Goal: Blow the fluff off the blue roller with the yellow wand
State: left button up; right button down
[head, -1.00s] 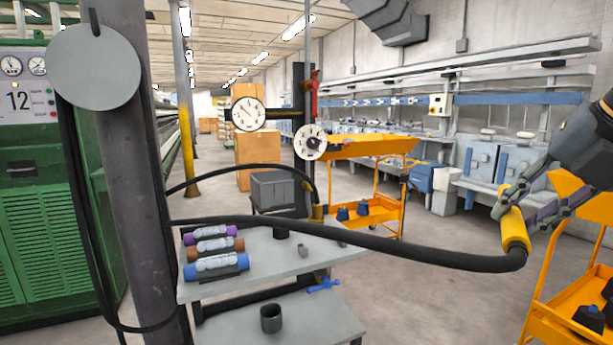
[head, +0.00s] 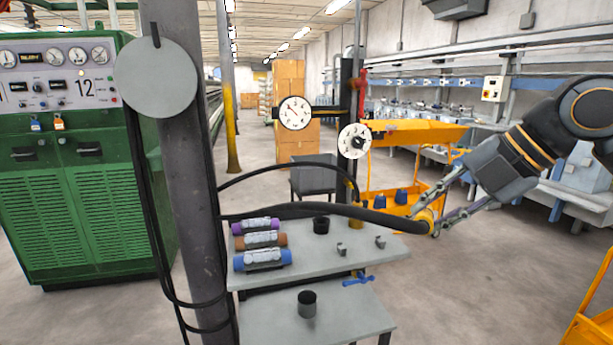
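The blue roller (head: 263,260) lies nearest of three rollers at the left end of the grey table, with pale fluff along its middle. My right gripper (head: 435,221) is shut on the yellow wand (head: 425,219), beyond the table's right end and apart from the rollers. The wand points toward the camera's far side or away; its tip direction is hard to tell. A black hose (head: 330,209) runs from it leftward to the dark column. My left gripper is not in view.
A brown roller (head: 261,240) and a purple roller (head: 257,225) lie behind the blue one, both with fluff. The dark column (head: 190,170) stands left of the table (head: 330,262). An orange trolley (head: 410,135) is behind.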

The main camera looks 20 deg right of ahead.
jog(key=shift+w+a+y+p, duration=0.3)
jog(key=shift+w+a+p, duration=0.1)
jog(key=shift+w, duration=0.2)
jog(key=w+a+r+m+t+y+p, duration=0.1)
jog(key=w+a+m+y+p, duration=0.2)
jog(key=a+p, duration=0.5)
jog(key=w+a+r+m+t+y+p, duration=0.1)
jog(key=w+a+m+y+p, duration=0.2)
jog(key=w+a+y+p, duration=0.3)
jog(key=a+p, duration=0.3)
jog(key=shift+w+t, duration=0.15)
jog(key=shift+t, duration=0.15)
jog(key=shift+f, duration=0.15)
